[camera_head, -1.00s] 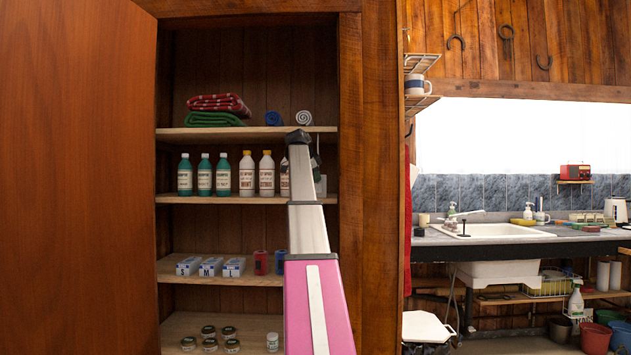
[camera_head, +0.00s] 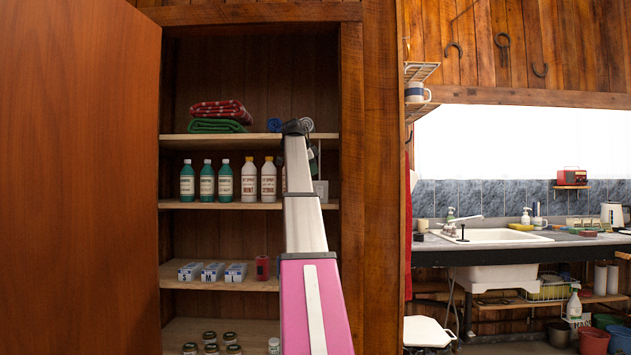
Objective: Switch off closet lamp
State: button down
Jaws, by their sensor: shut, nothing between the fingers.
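The open closet shows its shelves, but I see no lit lamp body in it. A small light-grey plate (camera_head: 320,188), possibly the lamp's switch, shows at the right end of the bottle shelf, just right of my arm. My arm reaches up into the closet opening. Only a dark part of my gripper (camera_head: 314,160) shows beside the arm's far end, above the plate. It is shut and empty. The fingertips are mostly hidden behind the arm, and I cannot tell if they touch anything.
The closet door (camera_head: 75,180) stands open at left. Bottles (camera_head: 225,180) stand on the middle shelf (camera_head: 215,205), close left of my arm. Folded blankets (camera_head: 218,116) and rolled cloths lie above; small boxes (camera_head: 212,272) and a red can (camera_head: 262,267) below. A sink (camera_head: 490,237) is at right.

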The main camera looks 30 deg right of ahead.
jog(key=v, duration=0.5)
jog(key=shift+w+d+r, duration=0.25)
jog(key=shift+w+r, duration=0.05)
jog(key=shift+w, duration=0.05)
